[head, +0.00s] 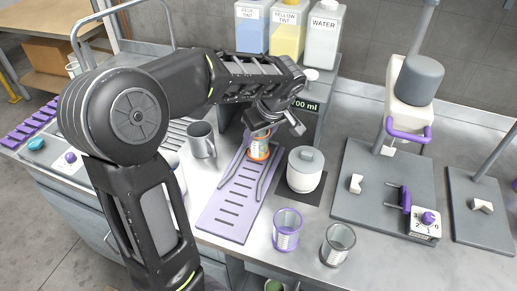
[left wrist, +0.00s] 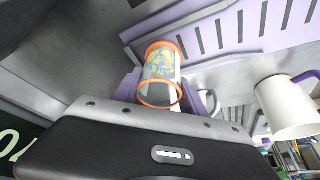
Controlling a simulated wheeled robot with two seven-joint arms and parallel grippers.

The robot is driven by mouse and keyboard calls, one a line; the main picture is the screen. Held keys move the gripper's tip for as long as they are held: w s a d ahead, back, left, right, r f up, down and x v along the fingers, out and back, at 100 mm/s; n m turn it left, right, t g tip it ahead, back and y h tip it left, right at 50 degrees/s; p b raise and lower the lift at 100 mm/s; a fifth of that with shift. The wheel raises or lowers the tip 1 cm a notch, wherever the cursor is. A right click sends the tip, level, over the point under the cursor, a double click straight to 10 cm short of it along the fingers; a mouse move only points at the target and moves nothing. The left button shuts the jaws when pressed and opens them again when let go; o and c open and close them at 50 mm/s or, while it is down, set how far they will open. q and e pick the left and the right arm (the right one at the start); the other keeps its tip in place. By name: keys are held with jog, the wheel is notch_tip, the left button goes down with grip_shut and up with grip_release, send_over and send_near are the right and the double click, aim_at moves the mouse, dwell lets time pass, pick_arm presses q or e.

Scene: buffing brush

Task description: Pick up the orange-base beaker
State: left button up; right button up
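The orange-base beaker (head: 259,151) is clear with an orange bottom ring and stands at the back end of the slotted lilac tray. In the left wrist view the beaker (left wrist: 162,75) shows orange rings at both ends and blue and yellow patches. My left gripper (head: 274,122) is just above the beaker in the head view, its fingers spread wider than the beaker. The gripper body hides the beaker's upper part there. I see no clear contact between fingers and beaker. My right gripper is not in view.
The lilac tray (head: 232,205) lies on the metal bench. A white lidded jar (head: 305,170) stands close right of the gripper, a grey metal mug (head: 202,140) to its left. A purple-rimmed beaker (head: 287,232) and a grey-rimmed beaker (head: 338,244) stand nearer the front edge.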

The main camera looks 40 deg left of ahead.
pick_arm(q)
grip_shut()
dwell(0.3)
dwell(0.4)
jog(key=shift+r+b, duration=0.3)
jog(key=shift+r, duration=0.55)
jog(key=shift+s+r+b, duration=0.2)
jog(key=shift+r+b, duration=0.15)
jog(key=shift+r, duration=0.5)
jog(key=s+d+b, duration=0.2)
jog(key=s, duration=0.6)
jog(key=s+d+b, duration=0.2)
jog(key=s+d, duration=0.1)
jog(key=s, duration=0.5)
jog(key=shift+s+d, duration=0.2)
jog(key=shift+s, duration=0.2)
